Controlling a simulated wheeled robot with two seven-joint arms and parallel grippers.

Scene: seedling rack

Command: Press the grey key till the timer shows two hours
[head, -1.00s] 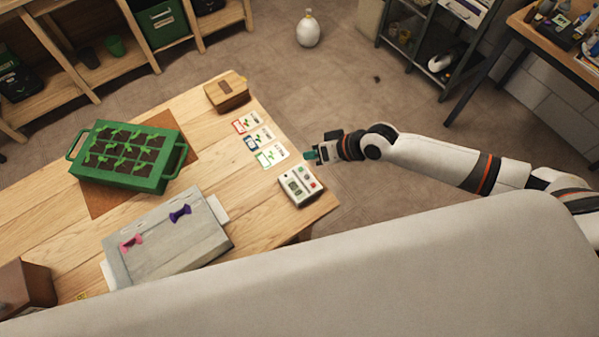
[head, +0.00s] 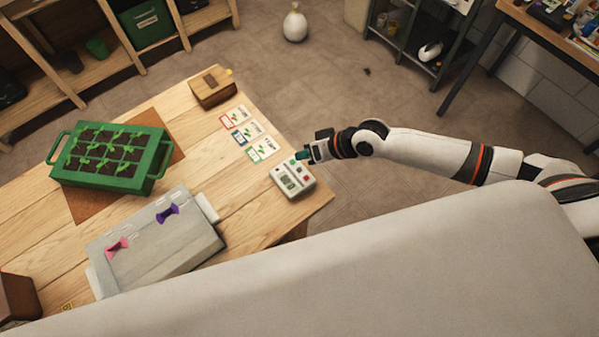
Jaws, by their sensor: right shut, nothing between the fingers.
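The timer (head: 286,191) is a small white box lying near the right corner of the wooden table. It has a dark display on its left part and small keys, one of them red, on its right part. The display is too small to read, and I cannot make out the grey key. My right gripper (head: 301,155) is shut and empty, with teal fingertips at the timer's far edge. It seems to hover just above that edge; I cannot tell whether it touches. My left gripper is not in view.
Several seed cards (head: 243,133) lie beyond the timer, and a wooden box (head: 212,90) stands behind them. A green seedling tray (head: 152,168) is at the left. A grey board (head: 150,262) with a pink and a purple clip lies in front. Bare wood lies between.

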